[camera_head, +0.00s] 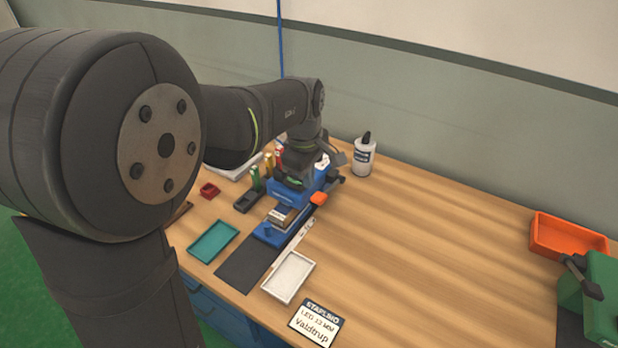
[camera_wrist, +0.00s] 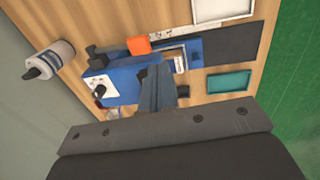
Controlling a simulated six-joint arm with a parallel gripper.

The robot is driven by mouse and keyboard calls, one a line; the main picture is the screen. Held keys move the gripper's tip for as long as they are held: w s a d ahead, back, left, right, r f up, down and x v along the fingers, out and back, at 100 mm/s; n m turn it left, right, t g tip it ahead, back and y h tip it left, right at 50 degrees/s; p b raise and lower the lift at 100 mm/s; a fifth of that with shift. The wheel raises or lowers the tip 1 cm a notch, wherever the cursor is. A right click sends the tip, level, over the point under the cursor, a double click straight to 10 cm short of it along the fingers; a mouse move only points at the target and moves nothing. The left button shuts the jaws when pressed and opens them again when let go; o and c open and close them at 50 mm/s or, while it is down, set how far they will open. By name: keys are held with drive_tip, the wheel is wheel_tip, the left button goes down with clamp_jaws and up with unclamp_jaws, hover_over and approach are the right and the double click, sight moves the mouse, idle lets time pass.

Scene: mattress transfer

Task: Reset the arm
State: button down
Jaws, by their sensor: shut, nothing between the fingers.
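My gripper (camera_wrist: 160,75) shows in the wrist view as two grey fingers together with nothing between them. They are over a blue device (camera_wrist: 122,84) with an orange part (camera_wrist: 138,45). In the head view my arm reaches over the table to the same blue device (camera_head: 270,233), and its wrist hides part of it. I cannot tell there whether the fingers touch it.
On the wooden table (camera_head: 430,230) are a teal tray (camera_head: 213,241), a white tray (camera_head: 288,277), a label card (camera_head: 316,324) and a white bottle (camera_head: 364,158). An orange bin (camera_head: 567,238) and a green machine (camera_head: 602,290) stand at the right. The table's middle right is clear.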

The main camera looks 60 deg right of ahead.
wheel_tip(320, 180, down, 6)
drive_tip(key=d, duration=0.2)
drive_tip(key=shift+f, duration=0.2)
idle(1.1)
drive_tip(key=w+a+r+m+t, duration=0.1)
drive_tip(key=w+a+r, duration=0.2)
drive_tip(key=a, duration=0.5)
drive_tip(key=w+a+r+h, duration=0.1)
drive_tip(key=w+a+r, duration=0.2)
drive_tip(key=a, duration=0.4)
drive_tip(key=w+a+r+m+t, duration=0.1)
drive_tip(key=w+a+r, duration=0.2)
drive_tip(key=a, duration=0.5)
drive_tip(key=s+a+f+m+t, duration=0.1)
drive_tip(key=s+a+f, duration=0.1)
drive_tip(key=a, duration=0.8)
drive_tip(key=s+a+f+m+t, duration=0.1)
drive_tip(key=s+a+f+t, duration=0.1)
drive_tip(key=a, duration=0.9)
drive_tip(key=shift+s+a+f+m, duration=0.15)
drive_tip(key=shift+s+f+m, duration=0.25)
drive_tip(key=shift+s+f, duration=0.35)
